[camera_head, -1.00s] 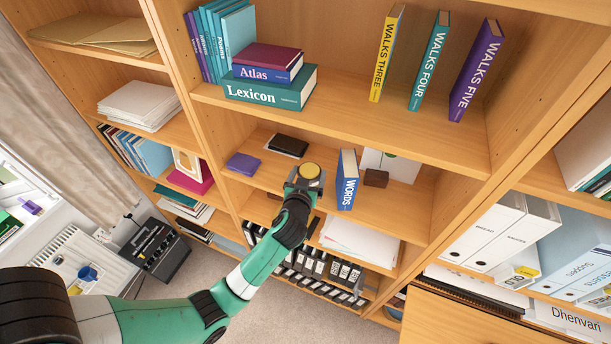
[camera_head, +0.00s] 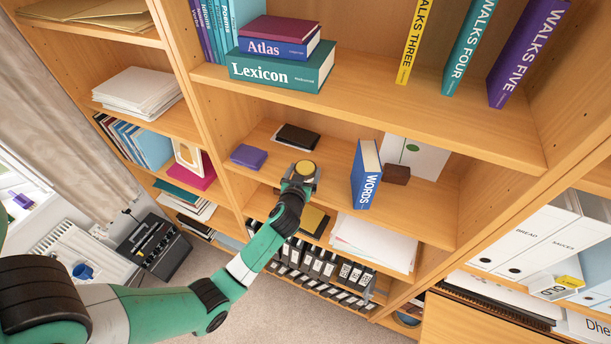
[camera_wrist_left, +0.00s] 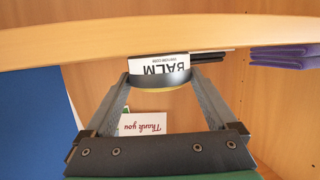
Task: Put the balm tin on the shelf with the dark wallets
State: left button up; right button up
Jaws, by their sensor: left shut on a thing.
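The balm tin (camera_head: 305,168), with a gold lid and a white BALM label, is gripped between the fingers of my left gripper (camera_head: 300,180). In the left wrist view the tin (camera_wrist_left: 160,70) sits between both fingertips, its lettering upside down. The tin is at the front edge of the middle shelf (camera_head: 335,160); I cannot tell whether it touches the board. On that shelf lie a black wallet (camera_head: 298,136) behind the tin, a purple wallet-like item (camera_head: 248,156) to the left and a dark brown block-like item (camera_head: 396,174) to the right. My right gripper is out of view.
A blue WORDS book (camera_head: 366,175) stands right of the tin, with a white card (camera_head: 418,155) behind it. The shelf above holds the Lexicon (camera_head: 280,70) and Atlas books. Papers (camera_head: 372,243) lie on the shelf below. Bare board shows between the black wallet and the book.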

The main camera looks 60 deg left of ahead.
pick_arm(q)
jog(key=shift+w+r, duration=0.1)
jog(key=shift+r, duration=0.05)
jog(key=o, duration=1.4)
jog(key=shift+s+d+r, duration=0.1)
jog(key=shift+s+d, duration=0.2)
jog(key=p+v, duration=0.1)
jog(key=v, duration=1)
jog(key=shift+r, duration=0.1)
